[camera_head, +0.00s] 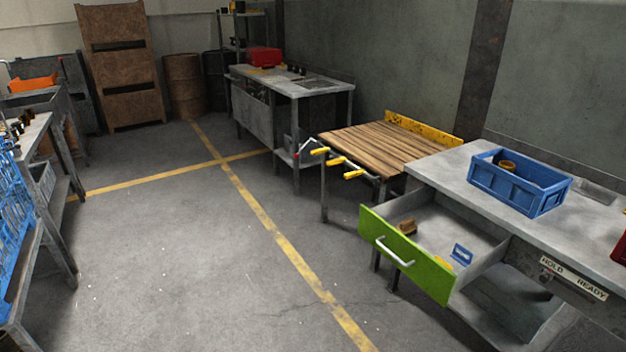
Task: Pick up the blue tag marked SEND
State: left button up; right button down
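A small blue tag (462,254) with a pale patch rests inside the open drawer (381,248), toward its right side. Any lettering on the tag is too small to read. The drawer has a green front with a white handle and is pulled out from the grey workbench (449,172). A brown object (407,227) and a small yellow item (438,260) also lie in the drawer. Neither of my grippers shows in the head view.
A blue crate (520,198) with a brown round thing inside stands on the workbench. A label reading HOLD and READY (573,277) is on the bench front. A wood-topped table (375,150) with yellow-handled tools adjoins it. The floor (170,250) left of the drawer is clear.

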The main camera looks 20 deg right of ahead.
aim_at(460, 253)
jog(key=i+l+z, duration=0.2)
jog(key=z, duration=0.3)
jog(key=i+l+z, duration=0.1)
jog(key=z, duration=0.4)
jog(key=i+z, duration=0.3)
jog(key=z, duration=0.15)
